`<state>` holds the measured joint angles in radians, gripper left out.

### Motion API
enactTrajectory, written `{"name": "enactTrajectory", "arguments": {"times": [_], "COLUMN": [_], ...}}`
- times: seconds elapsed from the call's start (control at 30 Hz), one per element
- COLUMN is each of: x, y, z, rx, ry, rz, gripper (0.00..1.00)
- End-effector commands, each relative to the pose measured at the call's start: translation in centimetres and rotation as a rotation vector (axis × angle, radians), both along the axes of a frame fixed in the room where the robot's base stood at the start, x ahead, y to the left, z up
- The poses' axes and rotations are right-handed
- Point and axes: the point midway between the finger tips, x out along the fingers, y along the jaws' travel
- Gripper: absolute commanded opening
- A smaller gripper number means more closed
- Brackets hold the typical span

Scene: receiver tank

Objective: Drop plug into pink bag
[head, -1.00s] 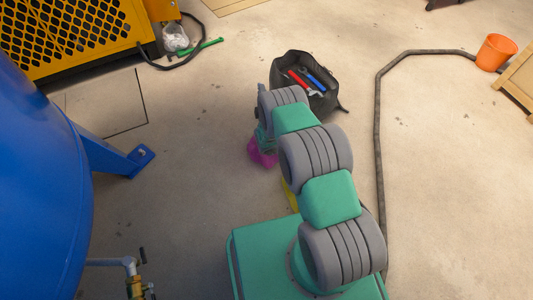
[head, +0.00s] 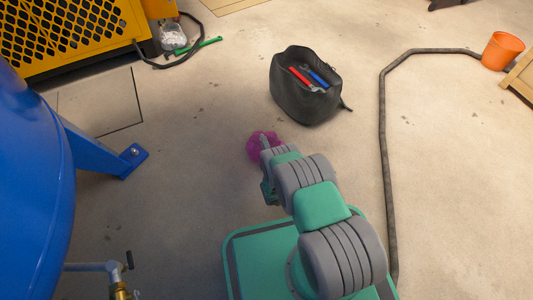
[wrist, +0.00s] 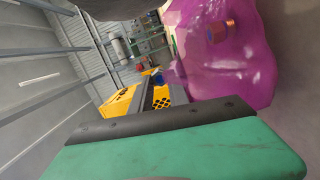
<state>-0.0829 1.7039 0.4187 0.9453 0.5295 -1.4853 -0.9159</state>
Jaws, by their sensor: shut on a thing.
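The pink bag (head: 254,146) sits on the floor just beyond the end of my arm in the head view, partly covered by it. In the wrist view, the crumpled magenta side of the bag (wrist: 225,75) fills the upper right. A small copper-coloured cylinder (wrist: 220,31) shows against the bag; I cannot tell whether it is inside or in front of it. My gripper (head: 267,188) is low, close to the bag, shut on the plug. The plug between its fingers is not clearly visible. One green jaw with a dark pad spans the bottom of the wrist view.
A black tool bag (head: 305,100) with red and blue tools stands beyond the pink bag. A dark hose (head: 382,150) runs along the right, near an orange bucket (head: 502,50). A blue tank (head: 35,190) with a foot stands at left. Floor between is clear.

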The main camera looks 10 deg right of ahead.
Motion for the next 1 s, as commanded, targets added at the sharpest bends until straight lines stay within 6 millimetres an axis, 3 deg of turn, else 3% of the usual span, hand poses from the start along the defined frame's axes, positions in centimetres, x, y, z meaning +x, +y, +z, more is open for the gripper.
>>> {"name": "enactTrajectory", "arguments": {"times": [0.03, 0.3, 0.33, 0.63, 0.87, 1.0], "x": [0.1, 0.1, 0.1, 0.0, 0.0, -1.1], "y": [0.0, 0.0, 0.0, 0.0, 0.0, -0.1], "z": [-0.8, -0.7, -0.7, -0.7, -0.7, -0.4], "rx": [0.0, 0.0, 0.0, 0.0, 0.0, 0.001], "ry": [-0.002, -0.001, -0.001, 0.0, 0.0, 0.003], "rz": [0.0, 0.0, 0.0, 0.0, 0.0, -0.001], "gripper": [0.0, 0.0, 0.22, 0.46, 0.46, 0.46]}}
